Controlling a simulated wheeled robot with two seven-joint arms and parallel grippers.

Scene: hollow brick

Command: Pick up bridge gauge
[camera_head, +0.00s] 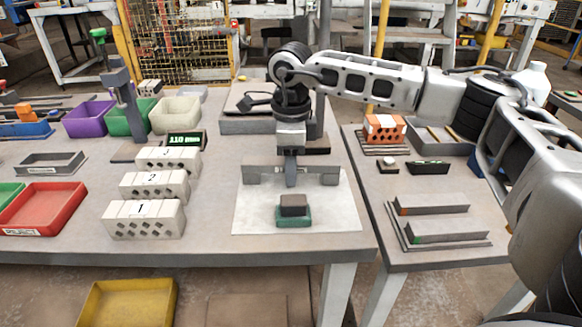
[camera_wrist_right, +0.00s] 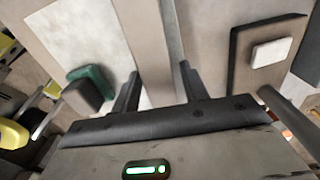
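The bridge gauge appears to be the grey bar with a block-like foot at each end (camera_head: 328,175), lying across the far edge of a pale sheet on the main table. My right gripper (camera_head: 291,180) points down over the middle of the bar and hides part of it. In the right wrist view, the two fingers of my right gripper (camera_wrist_right: 158,72) are apart, with a long grey bar (camera_wrist_right: 150,35) running between them. Whether either finger touches the bar cannot be told. My left gripper is not in view.
A teal-and-dark block (camera_head: 293,221) sits on the pale sheet (camera_head: 250,215), nearer the front edge. Hollow bricks (camera_head: 145,228) numbered 1 and 2, with another behind, stand to the left. A red tray (camera_head: 65,205) lies farther left. A second table (camera_head: 375,225) stands right, across a gap.

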